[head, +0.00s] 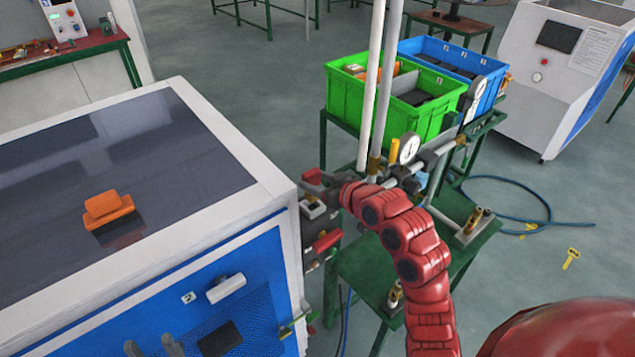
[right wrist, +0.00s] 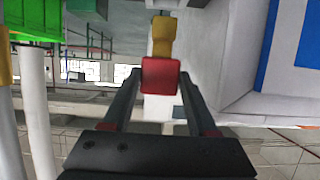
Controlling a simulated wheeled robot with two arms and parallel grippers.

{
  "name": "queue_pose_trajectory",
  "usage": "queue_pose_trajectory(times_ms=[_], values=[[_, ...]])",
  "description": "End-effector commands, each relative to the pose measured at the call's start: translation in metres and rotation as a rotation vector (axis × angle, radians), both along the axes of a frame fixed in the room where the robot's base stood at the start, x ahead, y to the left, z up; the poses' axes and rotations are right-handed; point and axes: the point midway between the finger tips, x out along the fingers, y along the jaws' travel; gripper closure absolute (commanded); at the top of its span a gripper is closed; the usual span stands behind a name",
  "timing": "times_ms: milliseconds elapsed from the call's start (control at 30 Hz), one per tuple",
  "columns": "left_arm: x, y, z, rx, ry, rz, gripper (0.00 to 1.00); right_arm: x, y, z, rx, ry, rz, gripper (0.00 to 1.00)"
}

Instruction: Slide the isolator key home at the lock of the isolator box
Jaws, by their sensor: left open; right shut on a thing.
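My right gripper (head: 318,184) is at the side of the blue and white cabinet, beside the small grey boxes mounted there. In the right wrist view its fingers (right wrist: 162,80) are shut on a red block (right wrist: 161,75), which looks like the isolator key's grip. A yellow piece (right wrist: 163,35) lies straight beyond the red block; I cannot tell whether it belongs to the key or the lock. The isolator box (head: 313,208) seems to be the grey box just below the gripper; its lock is not clear. My left gripper (head: 152,348) is open at the bottom left, before the cabinet front.
The cabinet (head: 235,150) fills the left, with an orange object (head: 108,210) on its dark top. A green crate (head: 345,100) and blue crate (head: 495,70) stand behind a green stand (head: 370,270) with upright pipes. A blue hose (head: 540,195) lies on the floor.

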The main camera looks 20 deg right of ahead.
Motion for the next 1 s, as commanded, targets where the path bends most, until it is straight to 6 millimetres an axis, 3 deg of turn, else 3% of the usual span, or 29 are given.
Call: queue_pose_trajectory(times_ms=[1000], values=[[0.000,0.000,-0.014,0.000,0.000,0.000,0.50,0.000,0.000,-0.016,-0.002,0.000,-0.001,0.99]])
